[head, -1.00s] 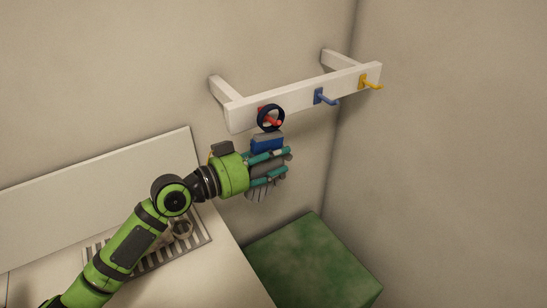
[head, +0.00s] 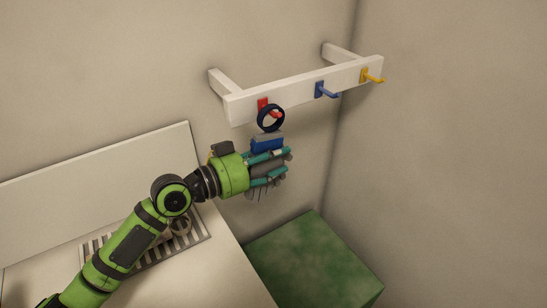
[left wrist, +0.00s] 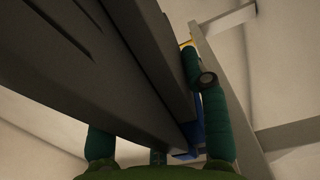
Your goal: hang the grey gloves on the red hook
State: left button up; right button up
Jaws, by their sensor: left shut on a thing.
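The red hook (head: 263,105) is at the left end of the white rail. In the left wrist view the gloves (left wrist: 105,60) fill the left and middle, hiding part of one finger. My right gripper is not in view.
The white wall rail (head: 300,92) also carries a blue hook (head: 320,90) and a yellow hook (head: 366,76) to the right. A green block (head: 315,260) stands below. A pale counter (head: 215,270) with a striped rack (head: 95,247) lies under my arm.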

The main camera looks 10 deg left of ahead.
pick_arm(q)
jog(key=o, duration=1.3)
jog(key=shift+s+a, duration=0.3)
jog(key=shift+a, duration=0.05)
jog(key=v, duration=0.6)
jog(key=shift+s+a+r, duration=0.15)
jog(key=shift+s+a, duration=0.05)
jog(key=shift+s, duration=0.1)
